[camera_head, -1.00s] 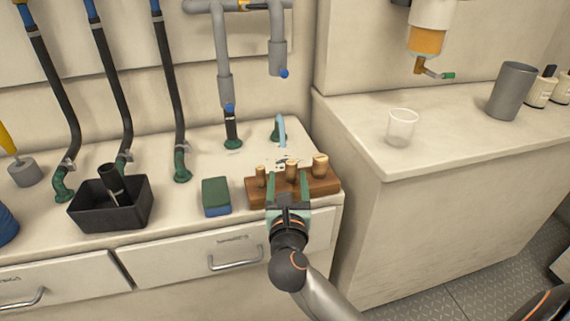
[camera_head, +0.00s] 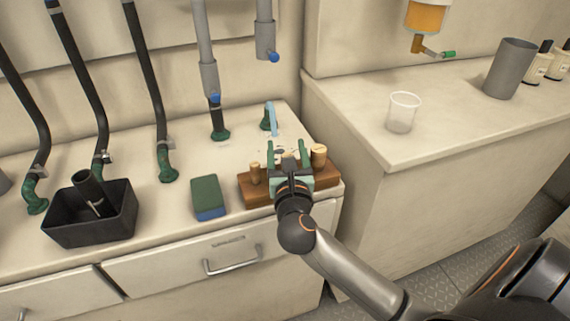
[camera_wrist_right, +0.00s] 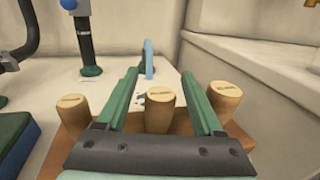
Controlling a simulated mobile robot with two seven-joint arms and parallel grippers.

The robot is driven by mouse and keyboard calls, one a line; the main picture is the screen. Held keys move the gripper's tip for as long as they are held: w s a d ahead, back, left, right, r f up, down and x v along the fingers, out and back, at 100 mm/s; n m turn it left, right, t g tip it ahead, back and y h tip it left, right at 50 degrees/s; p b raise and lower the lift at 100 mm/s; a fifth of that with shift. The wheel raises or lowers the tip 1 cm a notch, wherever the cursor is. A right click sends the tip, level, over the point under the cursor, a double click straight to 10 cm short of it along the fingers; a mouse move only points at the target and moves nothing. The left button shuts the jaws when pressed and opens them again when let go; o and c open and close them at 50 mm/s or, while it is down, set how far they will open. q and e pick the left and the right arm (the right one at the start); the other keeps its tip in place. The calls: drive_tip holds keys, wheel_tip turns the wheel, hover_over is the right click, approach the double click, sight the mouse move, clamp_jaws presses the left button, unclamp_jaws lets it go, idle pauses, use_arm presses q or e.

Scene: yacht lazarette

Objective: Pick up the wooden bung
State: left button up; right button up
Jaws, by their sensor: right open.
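Three tapered wooden bungs stand upright in a brown wooden block (camera_head: 325,180) near the front right corner of the left counter. The left bung (camera_head: 255,172) and right bung (camera_head: 318,155) show either side of my right gripper (camera_head: 287,150). The middle bung (camera_wrist_right: 159,112) stands between its two green fingers in the right wrist view, with a visible gap on each side. The gripper is open and holds nothing. It hides most of the middle bung in the head view. My left gripper is out of view.
A green and blue sponge (camera_head: 208,196) lies left of the block, then a black bin (camera_head: 90,215). A pale blue upright object (camera_head: 271,118) and a hose fitting (camera_head: 219,132) stand behind. A clear cup (camera_head: 403,112) is on the higher right counter.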

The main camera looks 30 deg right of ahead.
clamp_jaws()
idle(0.4)
